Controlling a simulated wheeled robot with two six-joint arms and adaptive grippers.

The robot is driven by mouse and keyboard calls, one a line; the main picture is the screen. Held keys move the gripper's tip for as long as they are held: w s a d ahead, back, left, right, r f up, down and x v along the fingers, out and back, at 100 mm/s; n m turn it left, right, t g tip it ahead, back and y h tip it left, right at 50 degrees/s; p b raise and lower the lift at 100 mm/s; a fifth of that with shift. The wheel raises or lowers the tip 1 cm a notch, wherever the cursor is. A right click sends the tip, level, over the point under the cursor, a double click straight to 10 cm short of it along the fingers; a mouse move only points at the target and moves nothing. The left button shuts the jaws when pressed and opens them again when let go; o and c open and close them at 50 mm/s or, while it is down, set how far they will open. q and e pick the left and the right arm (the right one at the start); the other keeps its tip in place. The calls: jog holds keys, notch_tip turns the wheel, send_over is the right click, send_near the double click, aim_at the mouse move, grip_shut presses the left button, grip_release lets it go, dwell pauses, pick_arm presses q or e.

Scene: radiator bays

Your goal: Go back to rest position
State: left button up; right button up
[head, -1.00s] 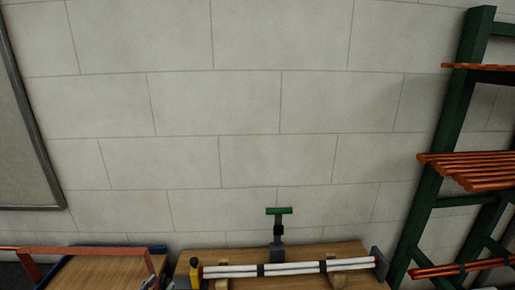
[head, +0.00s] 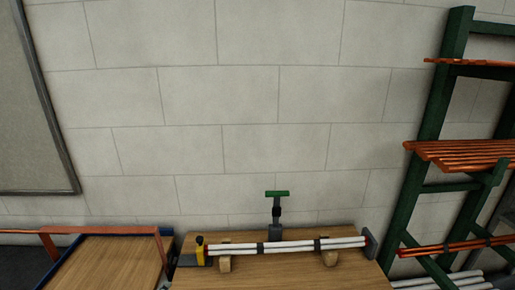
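Neither of my grippers shows in the head view, and no part of my arms can be made out. A wooden bench (head: 300,272) stands at the bottom middle against the wall. White tubes (head: 290,246) lie across wooden blocks (head: 329,258) on it, with dark bands around them. A yellow and black device (head: 196,253) is at their left end and a grey plate (head: 371,243) is at their right end. A green-topped T-shaped stand (head: 277,203) rises behind the tubes.
A green rack (head: 424,130) with orange slats (head: 465,154) stands at the right, with white tubes (head: 445,282) low down. A blue-edged wooden table (head: 105,265) with an orange bar (head: 100,230) is at the lower left. A grey framed board (head: 32,110) hangs on the block wall (head: 220,95).

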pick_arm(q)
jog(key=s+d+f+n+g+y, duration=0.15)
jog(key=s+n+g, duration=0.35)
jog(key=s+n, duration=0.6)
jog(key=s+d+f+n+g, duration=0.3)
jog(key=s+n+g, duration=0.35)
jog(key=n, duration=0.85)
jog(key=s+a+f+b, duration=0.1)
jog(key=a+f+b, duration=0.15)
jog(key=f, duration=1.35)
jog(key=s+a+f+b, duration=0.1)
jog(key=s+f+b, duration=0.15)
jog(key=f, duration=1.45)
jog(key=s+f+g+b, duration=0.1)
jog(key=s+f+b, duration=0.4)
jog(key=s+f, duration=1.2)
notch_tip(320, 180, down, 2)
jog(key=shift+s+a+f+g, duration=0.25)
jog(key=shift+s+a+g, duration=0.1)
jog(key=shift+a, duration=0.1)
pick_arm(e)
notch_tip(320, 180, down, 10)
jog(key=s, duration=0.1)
